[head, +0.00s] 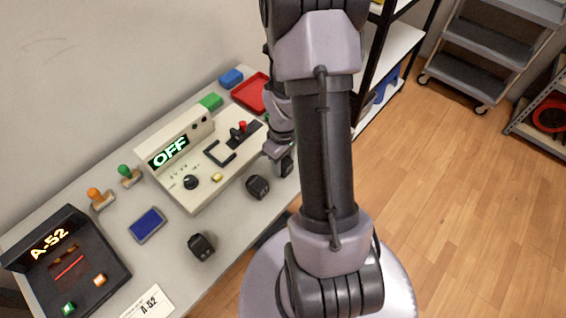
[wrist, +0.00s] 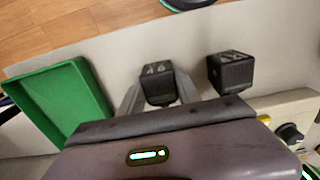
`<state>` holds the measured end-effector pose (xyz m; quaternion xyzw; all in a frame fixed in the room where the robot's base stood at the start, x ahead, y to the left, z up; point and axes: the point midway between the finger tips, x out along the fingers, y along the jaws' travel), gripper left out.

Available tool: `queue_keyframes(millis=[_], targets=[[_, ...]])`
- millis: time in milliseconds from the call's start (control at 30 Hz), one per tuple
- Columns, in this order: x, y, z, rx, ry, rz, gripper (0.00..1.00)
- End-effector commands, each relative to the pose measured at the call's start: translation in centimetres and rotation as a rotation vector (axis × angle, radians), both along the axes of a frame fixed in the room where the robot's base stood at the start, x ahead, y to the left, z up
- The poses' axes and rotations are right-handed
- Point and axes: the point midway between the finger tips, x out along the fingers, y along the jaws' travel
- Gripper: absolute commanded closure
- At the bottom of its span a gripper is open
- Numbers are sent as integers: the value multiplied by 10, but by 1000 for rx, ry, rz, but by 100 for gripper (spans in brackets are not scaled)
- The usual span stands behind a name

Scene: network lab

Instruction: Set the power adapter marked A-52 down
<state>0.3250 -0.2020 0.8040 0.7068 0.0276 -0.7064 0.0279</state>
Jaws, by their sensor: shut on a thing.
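My gripper (wrist: 158,92) is shut on a black power adapter (wrist: 156,83) in the wrist view, with a finger on each side. Pale marks show on its top, too small to read for sure. In the head view the held adapter (head: 287,166) is at the table's right part, partly hidden by my gripper (head: 278,152). I cannot tell whether it touches the table. A second black adapter (wrist: 231,72) stands apart to the right in the wrist view; in the head view an adapter (head: 257,187) stands in front of the console. Another adapter (head: 201,246) is nearer the front.
A green tray (wrist: 62,100) is left of my gripper in the wrist view. The console (head: 190,165) reads OFF. A black device (head: 75,265) shows A-52, and a white card (head: 150,303) bears A-52. A red tray (head: 250,93) is at the back.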

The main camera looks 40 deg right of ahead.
Motion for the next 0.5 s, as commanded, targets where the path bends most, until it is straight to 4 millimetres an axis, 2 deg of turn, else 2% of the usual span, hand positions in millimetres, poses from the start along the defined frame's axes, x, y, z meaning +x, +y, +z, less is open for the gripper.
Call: queue_keyframes(millis=[67, 100, 200, 500], targets=[[0, 0, -3, 0, 0, 0, 100], [0, 0, -3, 0, 0, 0, 56], [0, 0, -3, 0, 0, 0, 38], [0, 0, 0, 0, 0, 0, 38]])
